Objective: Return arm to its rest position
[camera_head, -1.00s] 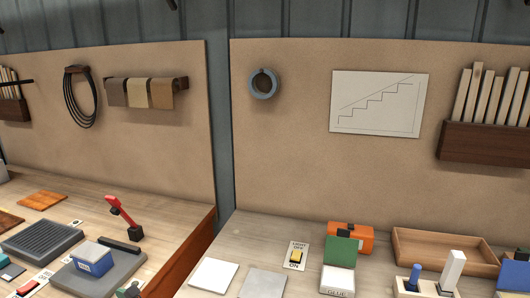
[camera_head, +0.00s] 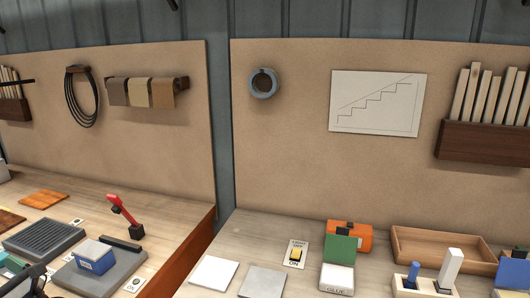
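A dark jointed shape (camera_head: 28,280) at the bottom left edge appears to be part of my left arm or gripper. It is cut off by the frame, so I cannot tell whether its fingers are open or shut, or whether it holds anything. It is in front of the left bench, left of the grey slab with the blue box (camera_head: 92,258). My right gripper is not in view.
The left bench holds a ridged dark tray (camera_head: 42,240) and a red-handled lever (camera_head: 122,212). The right bench holds a yellow switch (camera_head: 296,254), a glue box (camera_head: 337,279), an orange case (camera_head: 350,236) and a wooden tray (camera_head: 440,247).

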